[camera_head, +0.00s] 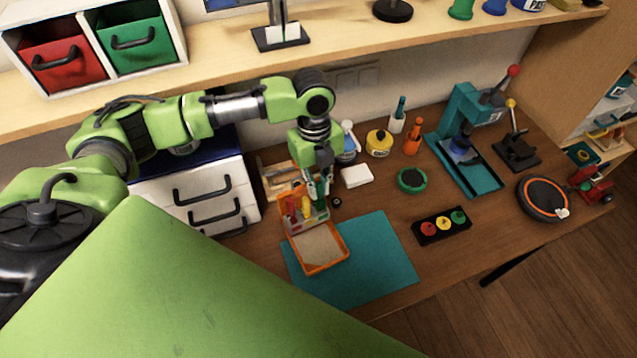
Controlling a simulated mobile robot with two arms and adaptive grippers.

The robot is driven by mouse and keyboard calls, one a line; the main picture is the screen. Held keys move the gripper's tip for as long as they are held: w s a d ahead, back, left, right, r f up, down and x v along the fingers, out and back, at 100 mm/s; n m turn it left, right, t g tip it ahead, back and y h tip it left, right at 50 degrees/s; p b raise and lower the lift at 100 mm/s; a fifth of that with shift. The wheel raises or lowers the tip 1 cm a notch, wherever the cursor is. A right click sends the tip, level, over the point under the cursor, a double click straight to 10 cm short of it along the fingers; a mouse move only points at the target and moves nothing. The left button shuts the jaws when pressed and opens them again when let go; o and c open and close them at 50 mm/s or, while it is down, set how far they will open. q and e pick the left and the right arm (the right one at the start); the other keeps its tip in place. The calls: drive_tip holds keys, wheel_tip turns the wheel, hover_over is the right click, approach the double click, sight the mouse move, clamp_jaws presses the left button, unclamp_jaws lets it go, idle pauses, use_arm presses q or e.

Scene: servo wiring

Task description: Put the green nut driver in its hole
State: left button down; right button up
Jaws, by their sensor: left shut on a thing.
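My left gripper (319,194) points down over the back of an orange tray with a tool rack (300,224). It is shut on a small green thing, which looks like the green nut driver (318,188); the fingers hide most of it. A red-handled tool (294,206) and a yellow-handled tool (306,207) stand upright in the rack, just left of the gripper. The hole under the gripper is too small and covered to make out. My right gripper is not in view.
The tray's front compartment (318,247) looks empty, on a teal mat (375,262). White drawers (205,195) stand left, a white box (356,176) behind right. A black box with coloured buttons (442,226) and a teal press (468,150) stand right. The shelf (345,45) runs above.

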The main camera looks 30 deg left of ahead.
use_arm(q)
drive_tip(key=shift+f+b, duration=0.4)
drive_tip(key=shift+f, duration=0.75)
idle(0.7)
drive_tip(key=c, duration=2)
unclamp_jaws()
drive_tip(key=shift+d, duration=0.1)
drive_tip(key=shift+o, duration=0.4)
drive_tip(key=shift+f, duration=0.1)
drive_tip(key=o, duration=0.4)
drive_tip(key=shift+s, duration=0.1)
wheel_tip(320, 180, up, 3)
drive_tip(key=p, duration=0.2)
drive_tip(key=shift+f+p, duration=0.2)
drive_tip(key=shift+p, duration=0.15)
drive_tip(key=shift+w+a+r, duration=0.1)
drive_tip(key=shift+a+r, duration=0.05)
drive_tip(key=shift+r, duration=1)
drive_tip(key=shift+w+a+r, duration=0.1)
drive_tip(key=shift+a+r, duration=0.05)
drive_tip(key=shift+r, duration=0.95)
